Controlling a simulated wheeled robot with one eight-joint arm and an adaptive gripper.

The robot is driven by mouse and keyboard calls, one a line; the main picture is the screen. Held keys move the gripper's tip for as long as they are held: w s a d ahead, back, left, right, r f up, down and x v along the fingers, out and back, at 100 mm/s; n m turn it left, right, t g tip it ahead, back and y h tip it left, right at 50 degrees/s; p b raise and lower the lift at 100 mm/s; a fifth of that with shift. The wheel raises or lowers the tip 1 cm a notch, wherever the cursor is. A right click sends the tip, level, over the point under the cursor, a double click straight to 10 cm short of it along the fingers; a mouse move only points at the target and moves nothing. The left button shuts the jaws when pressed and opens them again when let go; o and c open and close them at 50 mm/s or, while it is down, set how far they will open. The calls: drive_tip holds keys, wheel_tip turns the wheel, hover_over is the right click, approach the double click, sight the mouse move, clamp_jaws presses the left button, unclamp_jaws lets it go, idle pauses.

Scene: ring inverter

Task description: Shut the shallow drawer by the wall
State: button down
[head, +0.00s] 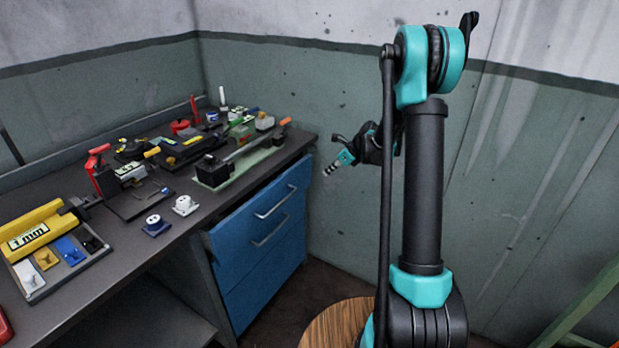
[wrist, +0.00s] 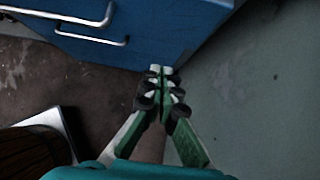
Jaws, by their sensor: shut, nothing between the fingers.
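The blue drawer unit (head: 262,262) stands under the bench by the wall. Its top drawer (head: 252,218) has a grey bar handle (head: 276,203), and a second handle (head: 271,231) sits below it. I cannot tell for certain how far the top drawer sticks out. My gripper (head: 331,170) is in the air to the right of the drawer unit, near the wall. In the wrist view my gripper (wrist: 161,74) is shut and empty, its tips below the blue unit's (wrist: 155,45) edge in the picture. Both handles show at the upper left there.
The bench top (head: 107,240) holds tools, a yellow 1 mm box (head: 33,227) and small sockets (head: 185,205). A round wooden stool seat (head: 338,322) stands in front of the drawers. Floor shows between stool and drawers. The green-grey wall is close behind my gripper.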

sight(301, 172)
drive_tip(key=shift+t+y, duration=0.4)
drive_tip(key=shift+a+r+x, duration=0.25)
drive_tip(key=shift+a+x, duration=0.05)
drive_tip(key=shift+x, duration=1.7)
drive_tip(key=shift+a+r+x, duration=0.2)
drive_tip(key=shift+a+x, duration=0.05)
drive_tip(key=shift+x, duration=1.75)
drive_tip(key=shift+a+r+x, duration=0.25)
drive_tip(key=shift+a+x, duration=0.05)
drive_tip(key=shift+x, duration=1.7)
drive_tip(key=shift+a, duration=0.1)
drive_tip(key=w+a, duration=0.1)
drive_tip(key=a, duration=0.1)
drive_tip(key=w+a, duration=0.1)
drive_tip(key=a, duration=0.1)
drive_tip(key=shift+w, duration=0.4)
